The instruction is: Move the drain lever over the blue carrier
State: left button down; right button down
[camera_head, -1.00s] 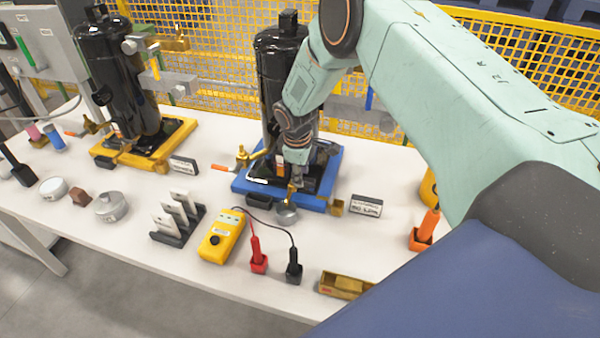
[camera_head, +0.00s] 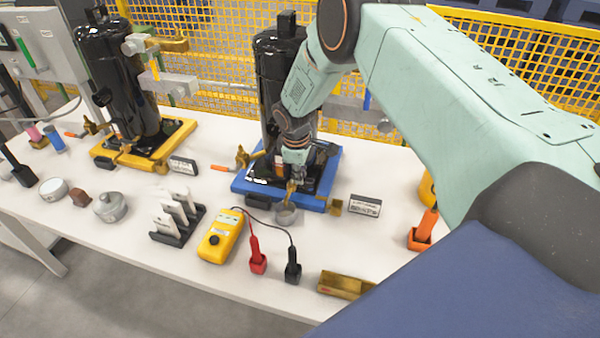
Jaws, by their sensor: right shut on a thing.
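The blue carrier (camera_head: 240,185) is on the white bench under a black compressor (camera_head: 271,90). My right gripper (camera_head: 292,181) is at the carrier's front edge, shut on a small brass part (camera_head: 290,196) that looks like the drain lever. The jaws and the compressor's dark base hide much of this part, so its angle is hard to tell. A small grey cup (camera_head: 287,215) stands right below it. A brass valve (camera_head: 243,157) with an orange handle (camera_head: 223,168) is at the carrier's left side. My left gripper is not in view.
A yellow carrier (camera_head: 165,153) with another compressor stands at left. In front are a yellow meter (camera_head: 221,236), red (camera_head: 257,262) and black (camera_head: 293,271) probes, a brass box (camera_head: 345,285) and a slotted rack (camera_head: 180,235). A display block (camera_head: 365,206) is right of the blue carrier.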

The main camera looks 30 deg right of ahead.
jog(key=shift+s+a+m+g+h+b, duration=0.15)
jog(key=shift+a+m+g, duration=0.1)
jog(key=shift+m, duration=1)
jog(key=shift+w+a+m+g+h+b, duration=0.1)
jog(key=shift+a+m+g, duration=0.15)
jog(key=shift+m, duration=1.05)
jog(key=shift+s+a+m+g+h+b, duration=0.1)
jog(key=shift+a+m+g+b, duration=0.15)
jog(key=shift+m, duration=1)
jog(key=shift+a, duration=0.1)
jog(key=c, duration=1.4)
grip_release()
jog(key=shift+r, duration=0.1)
